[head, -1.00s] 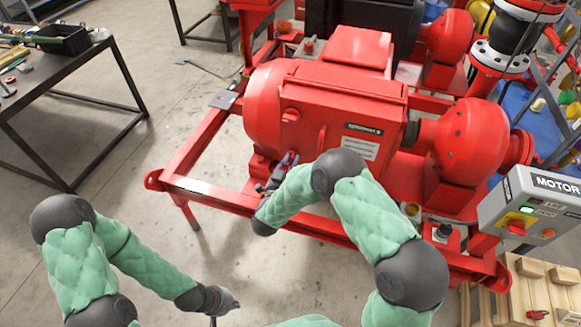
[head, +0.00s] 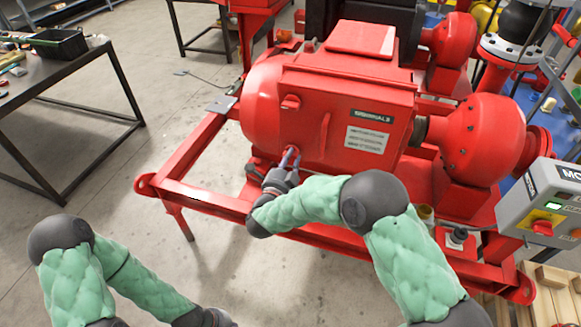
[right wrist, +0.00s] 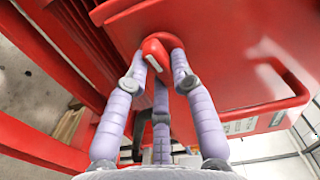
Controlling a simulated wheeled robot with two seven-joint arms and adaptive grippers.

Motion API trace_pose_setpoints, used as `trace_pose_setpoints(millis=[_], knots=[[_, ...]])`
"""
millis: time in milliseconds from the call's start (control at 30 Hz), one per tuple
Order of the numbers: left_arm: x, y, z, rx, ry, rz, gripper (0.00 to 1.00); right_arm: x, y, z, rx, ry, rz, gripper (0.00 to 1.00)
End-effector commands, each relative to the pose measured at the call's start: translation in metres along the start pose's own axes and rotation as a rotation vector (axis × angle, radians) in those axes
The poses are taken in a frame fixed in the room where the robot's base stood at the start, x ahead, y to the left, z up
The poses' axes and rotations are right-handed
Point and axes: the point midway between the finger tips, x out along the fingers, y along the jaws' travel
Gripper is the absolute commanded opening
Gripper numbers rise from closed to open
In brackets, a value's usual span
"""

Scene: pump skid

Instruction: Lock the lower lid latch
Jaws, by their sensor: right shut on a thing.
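The red lower lid latch (head: 291,151) sits low on the left part of the red pump housing's front face. It also shows in the right wrist view (right wrist: 155,48) as a red knob with a pale mark. My right gripper (head: 290,160) is shut on this latch, with its fingers around the knob in the right wrist view (right wrist: 163,62). The fingers hide part of the knob. The upper lid latch (head: 290,102) is above it, near the lid (head: 345,82). My left gripper (head: 218,318) is at the bottom edge, mostly cut off, away from the pump.
The red skid frame (head: 205,197) runs below. A grey motor control box (head: 545,215) is at the right.

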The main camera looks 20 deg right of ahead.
Motion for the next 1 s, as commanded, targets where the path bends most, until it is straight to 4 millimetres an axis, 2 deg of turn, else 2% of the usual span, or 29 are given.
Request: trace_pose_setpoints(millis=[33, 300, 967, 1000], knots=[[0.009, -0.003, 0.000, 0.000, 0.000, 0.000, 0.00, 0.000, 0.004, 0.001, 0.034, 0.000, 0.000, 0.00], [0.026, -0.009, -0.001, 0.000, 0.000, 0.000, 0.00, 0.000, 0.004, 0.001, 0.171, 0.001, 0.002, 0.00], [0.032, -0.011, -0.001, 0.000, 0.000, 0.000, 0.00, 0.000, 0.002, 0.001, 0.231, 0.001, 0.003, 0.00], [0.032, -0.011, -0.001, 0.000, 0.000, 0.000, 0.00, 0.000, 0.002, 0.001, 0.231, 0.001, 0.003, 0.28]])
